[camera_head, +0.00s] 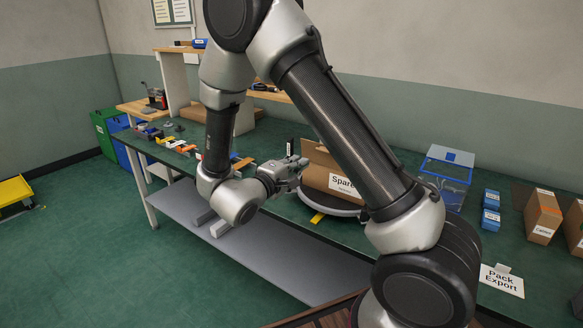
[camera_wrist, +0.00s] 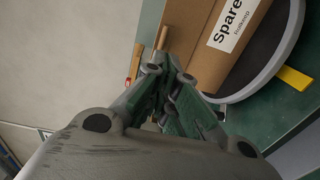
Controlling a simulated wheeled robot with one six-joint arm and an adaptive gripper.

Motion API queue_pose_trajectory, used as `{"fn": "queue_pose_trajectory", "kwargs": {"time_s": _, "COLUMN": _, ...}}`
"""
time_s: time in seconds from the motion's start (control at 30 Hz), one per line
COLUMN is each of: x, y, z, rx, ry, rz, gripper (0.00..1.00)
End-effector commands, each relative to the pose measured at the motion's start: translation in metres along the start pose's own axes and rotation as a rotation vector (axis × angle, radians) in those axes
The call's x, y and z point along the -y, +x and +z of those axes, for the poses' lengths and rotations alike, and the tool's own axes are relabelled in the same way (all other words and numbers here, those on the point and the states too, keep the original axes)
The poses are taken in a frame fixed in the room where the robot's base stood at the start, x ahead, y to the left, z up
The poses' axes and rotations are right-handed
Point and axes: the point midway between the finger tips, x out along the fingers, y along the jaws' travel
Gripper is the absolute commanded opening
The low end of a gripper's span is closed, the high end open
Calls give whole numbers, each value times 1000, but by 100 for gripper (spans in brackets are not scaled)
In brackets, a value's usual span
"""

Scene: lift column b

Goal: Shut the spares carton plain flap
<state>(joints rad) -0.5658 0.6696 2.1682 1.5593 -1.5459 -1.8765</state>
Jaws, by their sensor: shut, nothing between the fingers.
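The spares carton (camera_head: 322,178) is a brown box with a white "Spare…" label (camera_head: 344,185), standing on a round turntable with a pale rim (camera_head: 322,207). A brown flap (camera_head: 317,151) stands raised at its top; I cannot tell whether it is the plain one. My gripper (camera_head: 301,162) is shut and empty, just left of the carton near its top edge. In the wrist view, the shut fingers (camera_wrist: 168,68) point toward the carton's edge, with the carton (camera_wrist: 192,45) beyond. Whether they touch is unclear. My arm hides the carton's right side.
A yellow tab (camera_head: 317,217) sticks out at the turntable's front. Small parts lie on the green bench's left end.

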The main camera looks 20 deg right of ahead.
Motion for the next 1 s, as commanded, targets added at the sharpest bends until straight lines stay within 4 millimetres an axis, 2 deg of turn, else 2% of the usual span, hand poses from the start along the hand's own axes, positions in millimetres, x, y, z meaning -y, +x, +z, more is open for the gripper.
{"fn": "queue_pose_trajectory", "kwargs": {"time_s": 0.03, "x": 0, "y": 12, "z": 1, "rx": 5, "ry": 0, "rz": 0, "gripper": 0}}
{"fn": "queue_pose_trajectory", "kwargs": {"time_s": 0.2, "x": 0, "y": 48, "z": 1, "rx": 4, "ry": 1, "rz": -1, "gripper": 0}}
{"fn": "queue_pose_trajectory", "kwargs": {"time_s": 0.4, "x": 0, "y": 75, "z": 0, "rx": 2, "ry": 2, "rz": -2, "gripper": 0}}
{"fn": "queue_pose_trajectory", "kwargs": {"time_s": 0.6, "x": 0, "y": 85, "z": 0, "rx": -1, "ry": 1, "rz": -1, "gripper": 0}}
{"fn": "queue_pose_trajectory", "kwargs": {"time_s": 1.0, "x": 0, "y": 86, "z": 0, "rx": -1, "ry": 2, "rz": -6, "gripper": 0}}
